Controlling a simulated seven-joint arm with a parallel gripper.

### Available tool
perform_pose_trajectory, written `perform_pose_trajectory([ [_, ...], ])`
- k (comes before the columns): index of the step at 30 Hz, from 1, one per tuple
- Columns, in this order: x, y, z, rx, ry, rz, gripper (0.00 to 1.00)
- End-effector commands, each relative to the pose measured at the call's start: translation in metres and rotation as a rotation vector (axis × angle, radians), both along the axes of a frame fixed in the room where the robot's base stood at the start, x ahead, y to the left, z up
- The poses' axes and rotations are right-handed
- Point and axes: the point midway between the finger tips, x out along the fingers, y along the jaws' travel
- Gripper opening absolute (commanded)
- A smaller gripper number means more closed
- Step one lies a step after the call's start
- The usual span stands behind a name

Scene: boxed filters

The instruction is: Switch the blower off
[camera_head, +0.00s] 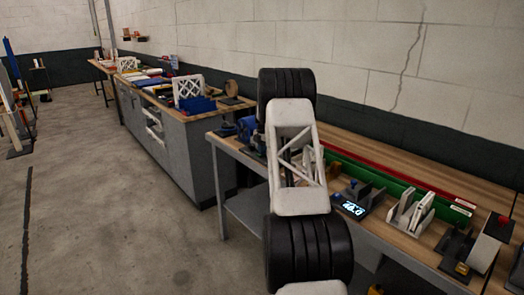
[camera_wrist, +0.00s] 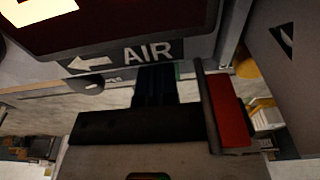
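In the wrist view, a grey housing lettered "AIR" (camera_wrist: 125,55) with a white left-pointing arrow fills the top, below a dark red panel (camera_wrist: 120,22) with a cream label. I cannot tell for sure whether this is the blower, and I make out no clear switch. My gripper (camera_wrist: 155,76) shows as dark fingers close together, reaching up from a black bar to just under the housing. Nothing shows between them. A red plate with a dark edge (camera_wrist: 232,112) stands just right of the fingers. In the head view my arm hides the gripper.
In the head view, a wooden bench (camera_head: 400,241) holds a long green bar (camera_head: 400,180), a device with a lit display (camera_head: 352,208), a white stand (camera_head: 408,215) and a red-topped grey device (camera_head: 488,245). A grey cabinet (camera_head: 180,150) stands further back.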

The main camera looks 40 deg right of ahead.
Motion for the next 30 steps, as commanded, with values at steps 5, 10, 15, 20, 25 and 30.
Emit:
perform_pose_trajectory([
  [5,-0.007,-0.011,-0.019,-0.001,0.011,-0.005,0.0],
  [10,-0.007,-0.011,-0.019,-0.001,0.011,-0.005,0.0],
  [15,-0.008,-0.008,-0.019,-0.001,0.012,-0.005,0.0],
  [20,-0.008,-0.002,-0.018,0.0,0.014,-0.006,0.0],
  [25,-0.009,0.005,-0.019,0.004,0.017,-0.006,0.0],
  [30,-0.008,0.009,-0.02,0.008,0.021,-0.005,0.0],
])
